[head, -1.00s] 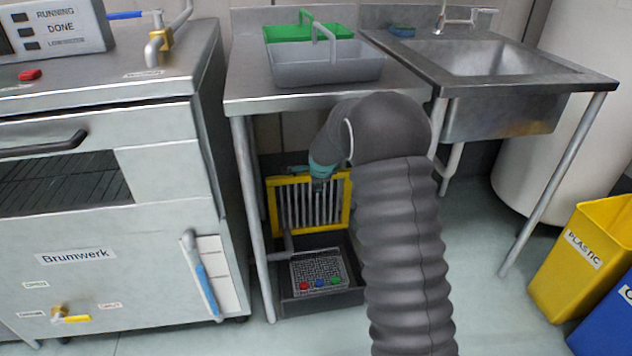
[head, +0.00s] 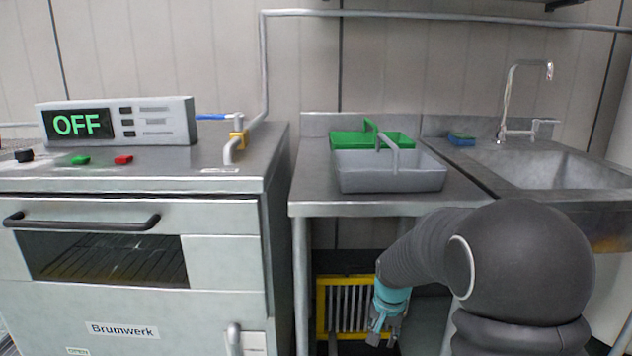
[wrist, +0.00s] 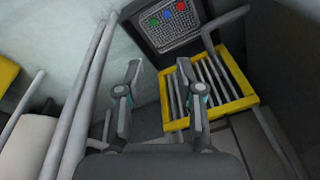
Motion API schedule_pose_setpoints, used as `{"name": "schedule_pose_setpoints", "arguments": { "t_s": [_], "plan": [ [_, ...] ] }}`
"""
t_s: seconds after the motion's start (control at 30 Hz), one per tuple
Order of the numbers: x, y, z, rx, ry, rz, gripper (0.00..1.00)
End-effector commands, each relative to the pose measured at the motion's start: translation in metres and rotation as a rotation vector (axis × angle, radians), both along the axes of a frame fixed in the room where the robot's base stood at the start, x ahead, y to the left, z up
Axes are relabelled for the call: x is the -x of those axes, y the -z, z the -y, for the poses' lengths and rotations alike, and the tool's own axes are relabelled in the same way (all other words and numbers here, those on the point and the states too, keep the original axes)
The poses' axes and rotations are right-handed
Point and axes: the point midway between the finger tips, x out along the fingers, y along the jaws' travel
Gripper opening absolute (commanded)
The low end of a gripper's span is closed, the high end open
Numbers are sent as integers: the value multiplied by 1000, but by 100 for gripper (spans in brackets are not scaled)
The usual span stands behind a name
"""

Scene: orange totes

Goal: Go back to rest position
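My gripper (head: 382,335) hangs at the end of my dark, sleeved arm, below the steel table and in front of the yellow-framed rack (head: 335,308). In the wrist view my gripper (wrist: 163,100) shows two fingers spread apart with nothing between them. Past the fingers lie the yellow rack (wrist: 246,101) and a dark box with a grey grid insert and red, green and blue pieces (wrist: 168,16).
The steel table (head: 315,190) carries a grey caddy (head: 390,178) and a green caddy (head: 350,138). A sink (head: 570,172) is at right. An oven (head: 100,215) with an OFF display (head: 78,123) is at left. Table legs (wrist: 78,95) stand near my gripper.

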Motion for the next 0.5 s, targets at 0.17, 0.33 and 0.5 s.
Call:
{"name": "schedule_pose_setpoints", "arguments": {
  "t_s": [0.17, 0.33, 0.5],
  "plan": [
    [61, -41, 0, 30, -179, -20, 37],
    [114, -71, 0, 52, -314, -21, 37],
    [163, -95, 0, 72, -410, -2, 37]
  ]
}}
